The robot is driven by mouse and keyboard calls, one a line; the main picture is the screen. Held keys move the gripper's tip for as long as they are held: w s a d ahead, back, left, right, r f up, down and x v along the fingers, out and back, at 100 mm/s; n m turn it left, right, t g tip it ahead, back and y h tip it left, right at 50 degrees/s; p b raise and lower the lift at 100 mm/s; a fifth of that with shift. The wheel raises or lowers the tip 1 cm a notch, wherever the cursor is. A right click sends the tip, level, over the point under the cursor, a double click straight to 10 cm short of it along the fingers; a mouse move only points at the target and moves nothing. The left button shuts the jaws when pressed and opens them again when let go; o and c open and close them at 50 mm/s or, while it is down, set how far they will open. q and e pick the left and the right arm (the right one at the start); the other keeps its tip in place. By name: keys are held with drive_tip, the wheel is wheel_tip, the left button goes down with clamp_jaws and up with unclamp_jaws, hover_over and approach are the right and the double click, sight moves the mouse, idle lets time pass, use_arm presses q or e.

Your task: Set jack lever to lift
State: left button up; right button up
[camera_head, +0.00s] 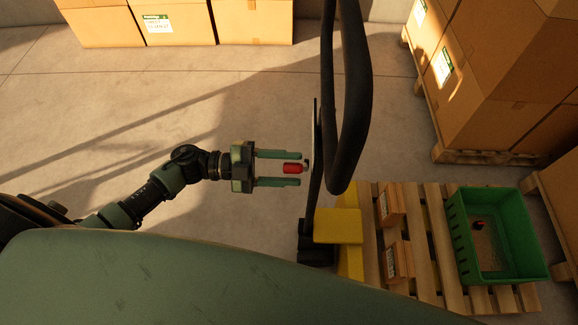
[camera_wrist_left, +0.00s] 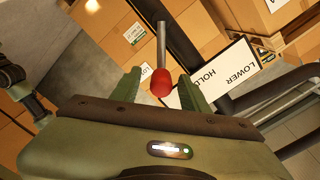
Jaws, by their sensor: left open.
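The jack lever has a red knob (camera_head: 292,168), which shows in the head view beside the jack's black handle (camera_head: 356,110). In the left wrist view the red knob (camera_wrist_left: 160,83) sits on a metal rod (camera_wrist_left: 162,45). My left gripper (camera_head: 299,168) is open, with one finger on each side of the knob and gaps visible between. A white label (camera_wrist_left: 228,76) behind the lever reads LOWER and HOLD; the rest is partly hidden by a finger. My right gripper is not in view.
The yellow jack body (camera_head: 338,226) stands at a wooden pallet (camera_head: 431,235) carrying small boxes and a green crate (camera_head: 457,235). Stacked cartons (camera_head: 490,70) stand at the right and more cartons (camera_head: 178,22) at the back. The floor at the left is clear.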

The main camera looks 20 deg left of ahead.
use_arm(q)
drive_tip(key=b+v, duration=0.1)
drive_tip(key=v, duration=0.6)
drive_tip(key=shift+a+b, duration=0.3)
drive_tip(key=shift+a, duration=0.05)
drive_tip(key=shift+s, duration=0.15)
drive_tip(key=w+a+f+n+t+y, duration=0.35)
drive_tip(key=f+n, duration=0.25)
drive_tip(key=f, duration=0.2)
drive_tip(key=w+a+f+n+t+y, duration=0.3)
drive_tip(key=a+f+n+t+y, duration=0.15)
drive_tip(key=f, duration=0.25)
drive_tip(key=s+a+f+n+g+y, duration=0.1)
drive_tip(key=s+a+f+n+y, duration=0.2)
drive_tip(key=f, duration=0.6)
drive_tip(key=s+f+n+g+y, duration=0.1)
drive_tip(key=s+f+n+y, duration=0.25)
drive_tip(key=f, duration=0.45)
drive_tip(key=s+d+f+n+g+y, duration=0.1)
drive_tip(key=s+f+n+g+y, duration=0.3)
drive_tip(key=s+f, duration=0.95)
drive_tip(key=s+d+f+g, duration=0.2)
drive_tip(key=s+d+g, duration=0.1)
drive_tip(key=s, duration=0.5)
drive_tip(key=s+d+f+n+g+h, duration=0.1)
drive_tip(key=s+d+f+g, duration=0.2)
drive_tip(key=s, duration=0.6)
drive_tip(key=shift+s+f, duration=0.15)
drive_tip(key=shift+s, duration=0.05)
